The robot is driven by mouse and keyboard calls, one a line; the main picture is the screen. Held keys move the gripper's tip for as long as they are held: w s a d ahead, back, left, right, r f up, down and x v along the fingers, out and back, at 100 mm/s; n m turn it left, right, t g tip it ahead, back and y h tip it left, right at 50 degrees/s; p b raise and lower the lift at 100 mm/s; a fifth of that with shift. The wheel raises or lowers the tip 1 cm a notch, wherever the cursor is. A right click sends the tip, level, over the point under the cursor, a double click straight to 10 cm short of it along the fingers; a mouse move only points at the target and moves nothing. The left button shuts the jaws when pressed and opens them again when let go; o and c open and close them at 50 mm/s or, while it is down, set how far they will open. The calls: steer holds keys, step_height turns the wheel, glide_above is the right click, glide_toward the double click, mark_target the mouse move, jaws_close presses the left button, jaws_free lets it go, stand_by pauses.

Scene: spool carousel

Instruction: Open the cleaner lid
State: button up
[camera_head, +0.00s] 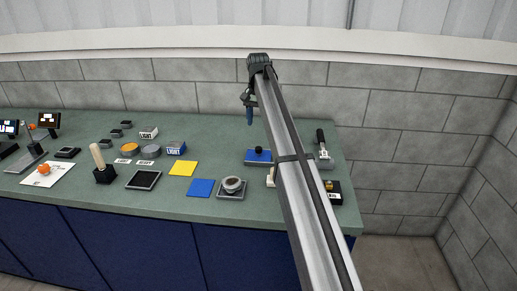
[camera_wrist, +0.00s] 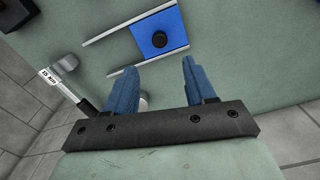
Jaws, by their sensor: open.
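A blue sliding plate with a black knob, which looks like the cleaner lid (camera_head: 251,155), lies at the right part of the bench. My gripper (camera_head: 249,118) hangs above and behind the lid in the head view, clear of the bench. In the wrist view its two blue fingers (camera_wrist: 158,68) are apart with nothing between them, and the lid lies beyond their tips.
A black-handled tool (camera_head: 321,140) stands to the right of the lid. A round grey cup on a plate (camera_head: 232,184), a blue square (camera_head: 201,188) and a yellow square (camera_head: 183,168) lie to the left. My arm crosses the bench and hides part of it.

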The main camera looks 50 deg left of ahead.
mark_target(259, 147)
step_height(259, 147, down, 13)
steer(key=shift+r, duration=0.2)
stand_by(0.3)
steer(key=shift+c, duration=0.3)
jaws_close()
stand_by(0.3)
